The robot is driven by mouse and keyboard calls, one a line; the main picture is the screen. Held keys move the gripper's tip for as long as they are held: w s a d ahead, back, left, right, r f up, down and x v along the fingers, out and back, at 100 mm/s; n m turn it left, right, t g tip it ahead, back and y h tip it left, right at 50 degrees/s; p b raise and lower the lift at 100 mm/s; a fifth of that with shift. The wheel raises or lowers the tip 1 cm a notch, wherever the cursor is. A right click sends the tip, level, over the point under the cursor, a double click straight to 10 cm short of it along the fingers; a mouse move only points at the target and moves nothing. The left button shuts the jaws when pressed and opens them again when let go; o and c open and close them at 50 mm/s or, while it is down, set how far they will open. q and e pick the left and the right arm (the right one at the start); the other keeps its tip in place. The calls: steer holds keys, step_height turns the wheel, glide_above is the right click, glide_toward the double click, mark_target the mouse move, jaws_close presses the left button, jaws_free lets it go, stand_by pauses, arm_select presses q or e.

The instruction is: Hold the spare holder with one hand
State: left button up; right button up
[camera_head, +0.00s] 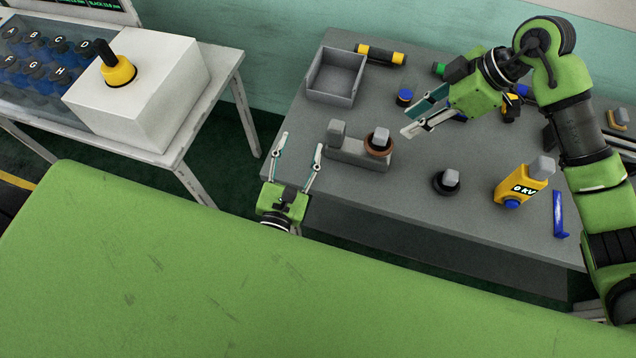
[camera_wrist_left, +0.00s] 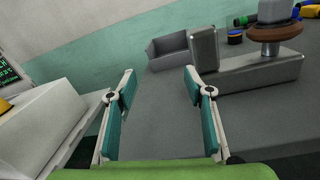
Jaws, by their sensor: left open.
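The grey holder (camera_head: 352,156), which I take for the spare holder, stands on the grey table near its left front edge. It has an upright block at its left end and a post with a brown ring (camera_head: 378,146) at its right end. It also shows at the right of the left wrist view (camera_wrist_left: 262,72). My left gripper (camera_head: 301,145) is open and empty at the table's front left edge, left of the holder and apart from it. My right gripper (camera_head: 412,123) has its fingers apart, with nothing seen between them, above the table right of the holder.
A grey open bin (camera_head: 336,78) stands at the table's back left. A blue-topped round piece (camera_head: 404,97), a black round base (camera_head: 446,182) and a yellow meter (camera_head: 522,183) are on the table. A white box with a joystick (camera_head: 145,85) stands on another table at left.

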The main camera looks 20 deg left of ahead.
mark_target(333, 143)
arm_select(q)
steer(key=s+d+n+h, duration=0.1)
steer(key=s+d+n, duration=0.1)
steer(key=s+d, duration=0.5)
steer(key=w, duration=1.3)
steer(key=shift+w+a+f, duration=0.1)
steer(key=shift+w+f, duration=0.1)
steer(key=shift+w, duration=0.1)
jaws_close()
steer(key=c, duration=1)
jaws_free()
steer(key=shift+c, duration=0.9)
